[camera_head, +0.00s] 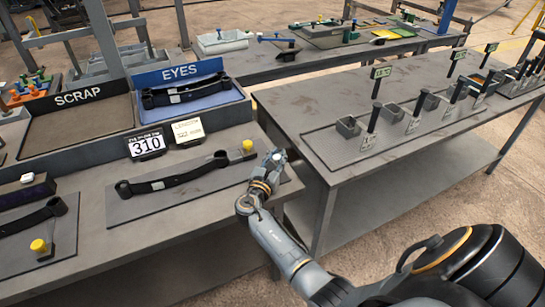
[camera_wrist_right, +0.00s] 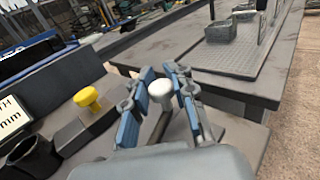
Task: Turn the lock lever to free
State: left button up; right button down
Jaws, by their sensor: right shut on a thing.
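The lock lever shows in the right wrist view as a pale round knob (camera_wrist_right: 160,90) on a grey bar running down below it. My right gripper (camera_wrist_right: 161,72) has one blue-padded finger on each side of the knob and is shut on it. In the head view my right gripper (camera_head: 275,158) is at the right end of the near bench, just right of a yellow knob (camera_head: 248,146). There the lever is mostly hidden by the gripper, and which position it points to cannot be told. My left gripper is not in view.
A black leaf spring (camera_head: 175,178) lies on a grey plate left of the yellow knob. A second bench (camera_head: 345,180) with small bins stands to the right, across a gap.

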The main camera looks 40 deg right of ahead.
jog(key=shift+s+a+f+m+g+h, duration=0.15)
jog(key=shift+f+m+g+h, duration=0.15)
jog(key=shift+m+g, duration=0.15)
jog(key=shift+s+m+g+h+b, duration=0.2)
jog(key=shift+m+g+h+b, duration=0.2)
jog(key=shift+g, duration=0.25)
jog(key=shift+s+r+m+g+h+b, duration=0.1)
jog(key=shift+s+m+g+h+b, duration=0.25)
jog(key=shift+m+g, duration=0.4)
jog(key=shift+s+m+g+h+b, duration=0.15)
jog(key=shift+s+m+g+b, duration=0.25)
jog(key=shift+g, duration=0.55)
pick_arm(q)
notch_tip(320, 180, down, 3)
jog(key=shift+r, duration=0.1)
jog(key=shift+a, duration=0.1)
pick_arm(e)
jog(key=shift+s+g, duration=0.1)
jog(key=shift+g, duration=0.2)
jog(key=c, duration=1.3)
grip_release()
jog(key=shift+a, duration=0.1)
jog(key=shift+c, duration=0.2)
jog(key=shift+o, duration=1.2)
jog(key=shift+r, duration=0.15)
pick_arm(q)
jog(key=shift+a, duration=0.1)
